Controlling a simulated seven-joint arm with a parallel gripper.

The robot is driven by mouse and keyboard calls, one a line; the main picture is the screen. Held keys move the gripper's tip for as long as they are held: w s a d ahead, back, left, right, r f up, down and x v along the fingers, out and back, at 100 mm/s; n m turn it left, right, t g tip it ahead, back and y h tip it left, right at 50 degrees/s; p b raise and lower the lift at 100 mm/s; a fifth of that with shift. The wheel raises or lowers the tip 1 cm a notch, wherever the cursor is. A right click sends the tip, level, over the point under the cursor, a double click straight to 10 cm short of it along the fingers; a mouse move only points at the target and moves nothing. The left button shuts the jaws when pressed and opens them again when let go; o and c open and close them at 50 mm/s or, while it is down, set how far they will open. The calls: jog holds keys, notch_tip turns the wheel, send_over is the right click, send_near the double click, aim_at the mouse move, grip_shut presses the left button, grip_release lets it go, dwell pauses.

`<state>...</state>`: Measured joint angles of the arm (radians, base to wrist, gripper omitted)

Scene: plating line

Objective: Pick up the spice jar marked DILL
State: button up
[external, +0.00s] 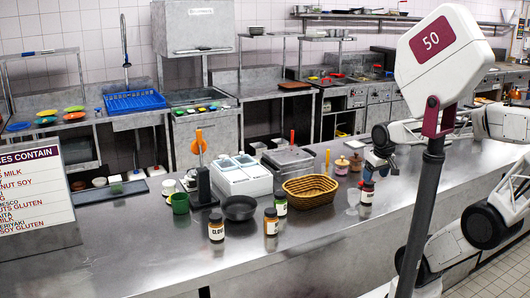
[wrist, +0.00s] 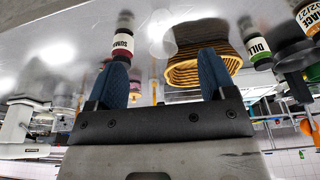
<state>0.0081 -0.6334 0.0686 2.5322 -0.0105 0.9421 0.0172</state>
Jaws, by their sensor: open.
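The DILL jar, with a green label band and dark lid, stands upright on the steel counter left of the wicker basket in the external view (external: 280,205). In the wrist view, where the scene is upside down, the DILL jar (wrist: 258,50) is at the upper right, its label partly readable. My gripper (external: 369,172) is above the counter right of the basket, well apart from the DILL jar. Its blue fingers (wrist: 164,62) are spread with nothing between them. A jar whose label seems to read SUMAC (wrist: 122,42) stands close to one finger, which covers part of it.
The SUMAC jar (external: 367,194) stands under my gripper. The wicker basket (external: 310,188) lies between my gripper and the DILL jar. Another jar (external: 270,222), a CLOVE jar (external: 216,228) and a dark bowl (external: 239,208) stand nearby.

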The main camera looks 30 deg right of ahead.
aim_at(285, 194)
jog(key=shift+o, duration=0.8)
jog(key=w+a+f+n+t, duration=0.2)
jog(key=w+t, duration=0.1)
jog(key=w, duration=0.6)
jog(key=w+a+f+n+t, duration=0.2)
jog(key=w+f+t, duration=0.15)
jog(key=w, duration=0.65)
jog(key=w+a+f+n+y, duration=0.1)
jog(key=a+f+n+y, duration=0.1)
jog(key=a, duration=0.3)
jog(key=w+a+f+n+y, duration=0.1)
jog(key=a+f+n+y, duration=0.1)
jog(key=a+y, duration=0.2)
jog(key=w+a+f+n+y, duration=0.1)
jog(key=a+n+y, duration=0.1)
jog(key=a+y, duration=0.2)
jog(key=shift+a+f+g, duration=0.15)
jog(key=shift+a+f, duration=0.05)
jog(key=shift+a, duration=0.6)
jog(key=shift+a+f+g, duration=0.1)
jog(key=shift+a+f, duration=0.1)
jog(key=shift+a, duration=0.55)
jog(key=shift+s+a+f+n+y, duration=0.15)
jog(key=shift+a+n+y, duration=0.15)
jog(key=shift+a+y, duration=0.2)
